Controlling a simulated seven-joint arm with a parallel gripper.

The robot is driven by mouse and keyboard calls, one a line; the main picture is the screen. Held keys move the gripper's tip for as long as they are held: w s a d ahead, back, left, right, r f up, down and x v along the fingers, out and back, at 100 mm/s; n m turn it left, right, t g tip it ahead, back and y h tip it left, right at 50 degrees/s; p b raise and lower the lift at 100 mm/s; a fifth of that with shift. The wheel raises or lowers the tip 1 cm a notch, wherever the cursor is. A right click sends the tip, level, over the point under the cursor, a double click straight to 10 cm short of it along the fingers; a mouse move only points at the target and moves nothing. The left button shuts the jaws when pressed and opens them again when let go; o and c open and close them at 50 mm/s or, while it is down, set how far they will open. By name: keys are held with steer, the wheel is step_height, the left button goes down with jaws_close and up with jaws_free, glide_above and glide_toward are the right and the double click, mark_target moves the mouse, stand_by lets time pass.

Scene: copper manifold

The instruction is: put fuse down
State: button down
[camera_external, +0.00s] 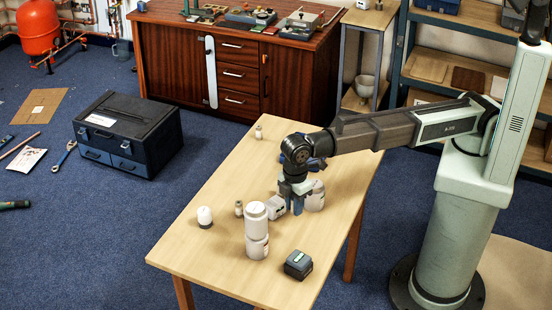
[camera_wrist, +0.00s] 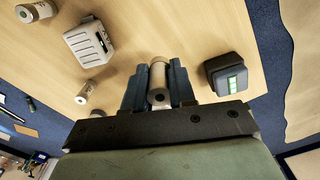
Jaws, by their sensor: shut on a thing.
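My gripper (camera_wrist: 158,86) is shut on a fuse (camera_wrist: 158,78), a tan cylinder with a grey end and a dark hole, in the wrist view. The fuse sits between the two blue-grey fingers. In the external view my gripper (camera_external: 297,206) points down low over the wooden table (camera_external: 200,258), beside a white box. The held fuse cannot be made out there, and I cannot tell whether it touches the table. Two similar small cylinders stand in the wrist view, one at the top left (camera_wrist: 35,12) and one at the left (camera_wrist: 87,92).
A pale ribbed box (camera_wrist: 88,42) lies left of my fingers and a dark box with a green label (camera_wrist: 225,75) close right. The table's left front is clear.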

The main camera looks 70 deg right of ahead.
steer(key=w+d+m, duration=0.1)
steer(key=w+d, duration=0.3)
steer(key=w+d+m, duration=0.1)
steer(key=w+d, duration=0.4)
steer(key=shift+r, duration=0.15)
steer(key=w+d+m, duration=0.2)
steer(key=w+d, duration=0.2)
steer(key=d, duration=1)
steer(key=w+d+m, duration=0.3)
steer(key=w+d, duration=0.1)
steer(key=d, duration=1.1)
steer(key=shift+s+d+n, duration=1)
steer(key=shift+s+d, duration=0.65)
steer(key=shift+s, duration=0.6)
steer(key=shift+f, duration=4.85)
steer(key=shift+f, duration=0.1)
steer(key=c, duration=0.9)
jaws_free()
steer(key=shift+c, duration=0.2)
